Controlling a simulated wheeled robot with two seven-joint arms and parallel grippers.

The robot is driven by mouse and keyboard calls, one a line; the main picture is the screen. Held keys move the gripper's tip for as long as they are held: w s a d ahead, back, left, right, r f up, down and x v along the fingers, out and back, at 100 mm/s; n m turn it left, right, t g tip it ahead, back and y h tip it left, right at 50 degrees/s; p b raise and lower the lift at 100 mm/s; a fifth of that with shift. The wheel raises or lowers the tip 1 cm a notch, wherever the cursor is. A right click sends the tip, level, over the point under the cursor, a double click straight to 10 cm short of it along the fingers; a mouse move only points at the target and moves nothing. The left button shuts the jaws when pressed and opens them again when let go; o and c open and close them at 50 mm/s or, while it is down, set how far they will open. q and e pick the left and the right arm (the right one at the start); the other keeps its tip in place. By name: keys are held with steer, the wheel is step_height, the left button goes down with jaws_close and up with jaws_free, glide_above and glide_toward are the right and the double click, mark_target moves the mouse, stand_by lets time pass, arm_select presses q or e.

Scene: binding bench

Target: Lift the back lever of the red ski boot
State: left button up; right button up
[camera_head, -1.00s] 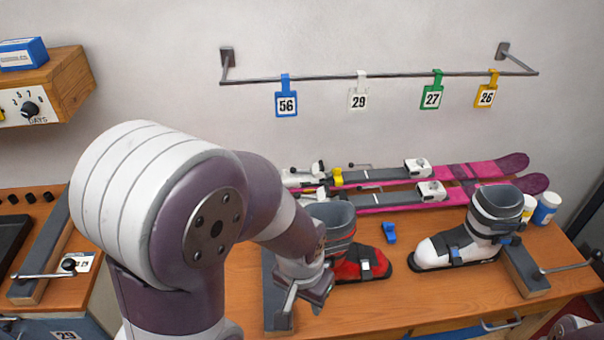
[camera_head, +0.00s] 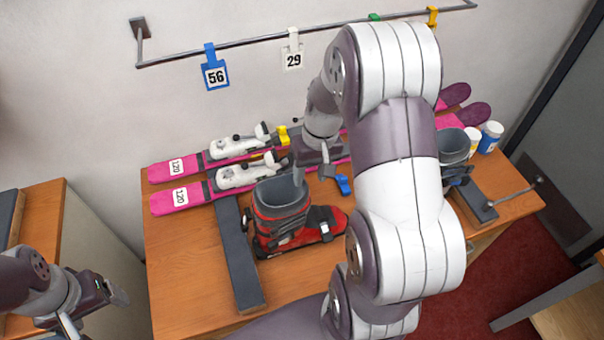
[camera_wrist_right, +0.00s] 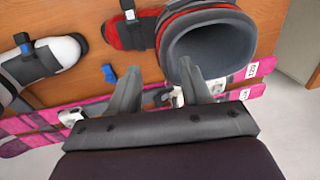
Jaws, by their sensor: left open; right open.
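The red ski boot (camera_head: 275,232) stands upright on the bench in the head view, its toe to the right. Its grey cuff opening (camera_wrist_right: 212,48) fills the upper part of the right wrist view. I cannot make out the back lever in either view. My right gripper (camera_head: 313,176) is open and empty, at the far side of the boot's cuff. In the right wrist view its two fingers (camera_wrist_right: 160,90) are apart, one near the cuff rim; I cannot tell whether it touches. My left gripper (camera_head: 95,312) is open and empty at lower left, away from the boot.
A dark grey bar (camera_head: 238,262) lies left of the boot. Pink skis (camera_head: 178,198) with white bindings lie behind it. A blue piece (camera_head: 344,185) lies behind the toe. My right arm partly hides the white boot (camera_wrist_right: 45,62). Tags hang from a rail (camera_head: 250,42).

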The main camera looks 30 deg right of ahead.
mark_target(307, 186)
steer(key=f, duration=0.2)
steer(key=a+f, duration=0.1)
steer(key=shift+s+a+f+p, duration=0.2)
steer(key=shift+f+p, duration=0.1)
steer(key=shift+f, duration=0.1)
steer(key=f, duration=0.1)
steer(key=w+f, duration=0.1)
steer(key=f, duration=0.1)
steer(key=shift+w+f, duration=0.2)
steer(key=shift+w, duration=0.1)
steer(key=shift+f, duration=0.35)
steer(key=shift+s+f, duration=0.1)
steer(key=shift+s, duration=0.35)
arm_select(q)
steer(key=shift+w+a+r, duration=0.2)
steer(key=shift+r, duration=0.35)
arm_select(e)
steer(key=shift+w, duration=0.2)
jaws_close()
